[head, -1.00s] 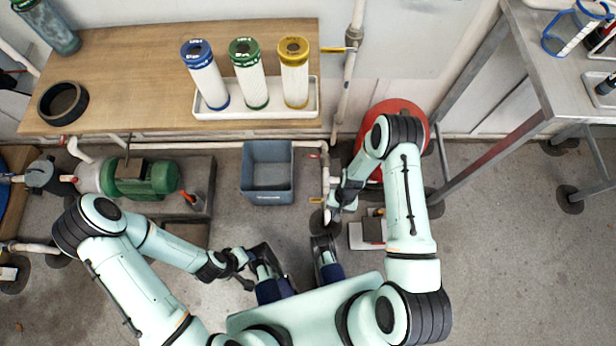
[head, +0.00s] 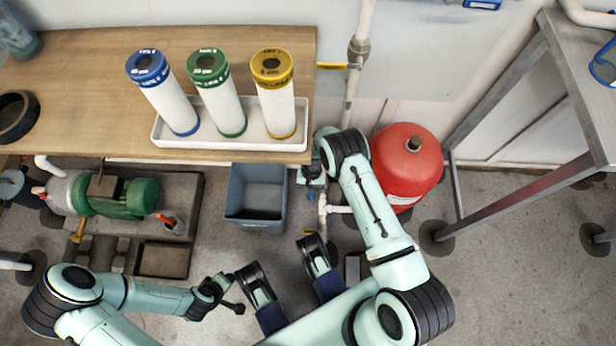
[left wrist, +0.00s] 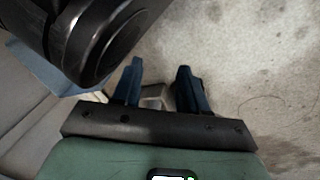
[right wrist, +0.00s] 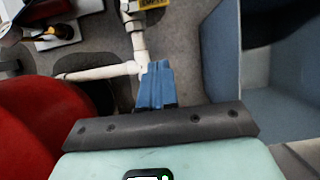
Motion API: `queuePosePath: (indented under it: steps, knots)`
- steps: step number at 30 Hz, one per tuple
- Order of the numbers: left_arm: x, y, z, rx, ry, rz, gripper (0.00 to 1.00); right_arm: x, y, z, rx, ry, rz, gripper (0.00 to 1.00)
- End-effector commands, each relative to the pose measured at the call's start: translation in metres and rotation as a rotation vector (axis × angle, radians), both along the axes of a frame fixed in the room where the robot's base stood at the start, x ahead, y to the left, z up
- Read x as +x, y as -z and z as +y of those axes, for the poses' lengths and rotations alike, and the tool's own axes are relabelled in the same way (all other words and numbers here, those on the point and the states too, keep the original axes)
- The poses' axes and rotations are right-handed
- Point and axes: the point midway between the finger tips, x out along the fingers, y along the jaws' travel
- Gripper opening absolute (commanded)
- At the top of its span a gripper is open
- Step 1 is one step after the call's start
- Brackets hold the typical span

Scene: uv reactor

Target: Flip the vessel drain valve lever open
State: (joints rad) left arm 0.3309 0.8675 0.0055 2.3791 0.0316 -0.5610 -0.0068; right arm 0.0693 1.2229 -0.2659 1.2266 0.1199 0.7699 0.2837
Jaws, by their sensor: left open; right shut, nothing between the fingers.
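A red vessel (head: 408,165) stands behind my right arm, and it fills the left of the right wrist view (right wrist: 35,140). A white pipe (right wrist: 100,72) joins it to an upright pipe with a metal valve body (right wrist: 136,32). A yellow part with dark marks (right wrist: 151,4), apparently the valve's lever, is cut off at the top edge. My right gripper (right wrist: 157,68) is shut and empty; its tips overlap the pipe joint in view, and I cannot tell if they touch. My left gripper (left wrist: 161,82) is open and empty, over the floor.
A grey-blue bin (head: 256,197) stands left of my right gripper. The wooden bench (head: 80,75) carries a white tray (head: 222,137) with three filter cartridges. A green pump (head: 115,195) sits at left. A yellow-handled wall valve (head: 332,65) and a metal table (head: 505,205) are nearby.

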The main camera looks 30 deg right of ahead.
Motion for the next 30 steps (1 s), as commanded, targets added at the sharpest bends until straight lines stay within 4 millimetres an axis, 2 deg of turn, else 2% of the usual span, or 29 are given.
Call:
queuePosePath:
  steps: [11,17,26,27,30]
  knots:
    - [-0.002,0.002,0.0,-0.001,0.0,0.006,0.43,-0.002,0.005,0.001,0.001,-0.001,0.001,0.0]
    - [-0.013,0.013,0.002,-0.003,-0.002,0.044,0.43,-0.012,0.033,0.007,0.002,-0.001,0.004,0.0]
    - [-0.041,0.035,0.006,-0.007,-0.01,0.137,0.43,-0.032,0.094,0.02,0.001,0.0,0.002,0.0]
    - [-0.044,0.036,0.006,-0.008,-0.011,0.148,0.43,-0.035,0.097,0.022,0.001,-0.001,0.002,0.0]
    - [-0.033,0.025,0.005,-0.006,-0.008,0.11,0.43,-0.05,0.091,0.031,0.001,-0.002,0.0,0.0]
